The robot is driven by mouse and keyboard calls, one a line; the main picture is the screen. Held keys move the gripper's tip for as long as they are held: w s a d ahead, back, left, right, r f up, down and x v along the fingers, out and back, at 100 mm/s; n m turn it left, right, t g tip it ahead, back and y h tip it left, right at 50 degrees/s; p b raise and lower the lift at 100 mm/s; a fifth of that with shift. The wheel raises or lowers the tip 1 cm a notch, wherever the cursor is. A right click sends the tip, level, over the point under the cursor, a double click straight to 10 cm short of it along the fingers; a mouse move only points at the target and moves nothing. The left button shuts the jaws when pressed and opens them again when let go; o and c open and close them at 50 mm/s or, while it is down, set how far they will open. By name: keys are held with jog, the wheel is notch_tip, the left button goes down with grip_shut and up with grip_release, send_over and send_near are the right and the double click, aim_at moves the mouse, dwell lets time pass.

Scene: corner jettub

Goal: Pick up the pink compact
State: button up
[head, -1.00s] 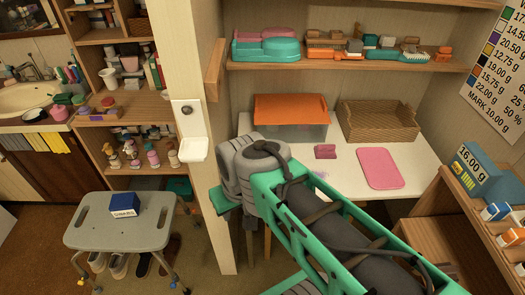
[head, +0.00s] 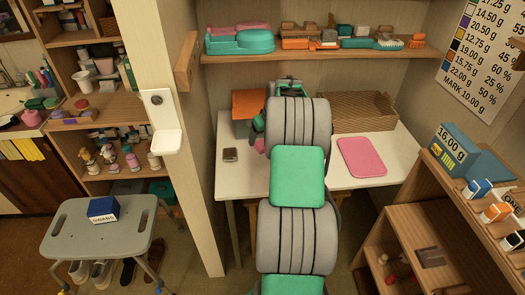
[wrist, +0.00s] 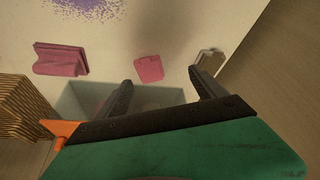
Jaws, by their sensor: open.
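In the wrist view, a small flat pink piece (wrist: 149,68), which looks like the pink compact, lies on the pale tabletop. A larger two-part pink item (wrist: 60,60) lies to its left, so I cannot be sure which is the compact. My gripper (wrist: 160,77) is open and empty. Its two dark fingers point toward the small pink piece, which appears between and beyond their tips, with no contact visible. In the head view, a bit of pink (head: 260,146) shows beside my arm on the white table (head: 235,183). My arm hides the larger pink item and the fingers there.
A brown item (head: 230,154) lies left of the pink bit; it shows beyond the right finger in the wrist view (wrist: 210,62). An orange-fronted bin (head: 248,104), a wicker basket (head: 365,112) and a pink mat (head: 361,157) share the table. A loaded shelf (head: 310,55) hangs above.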

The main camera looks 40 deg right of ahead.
aim_at(262, 147)
jog(key=d+f, duration=0.2)
jog(key=shift+d+f, duration=0.2)
jog(key=shift+d, duration=0.1)
jog(key=p+x, duration=0.1)
jog(key=x, duration=0.5)
jog(key=shift+w+d+f, duration=0.2)
jog(key=shift+w, duration=0.15)
jog(key=c, duration=1.6)
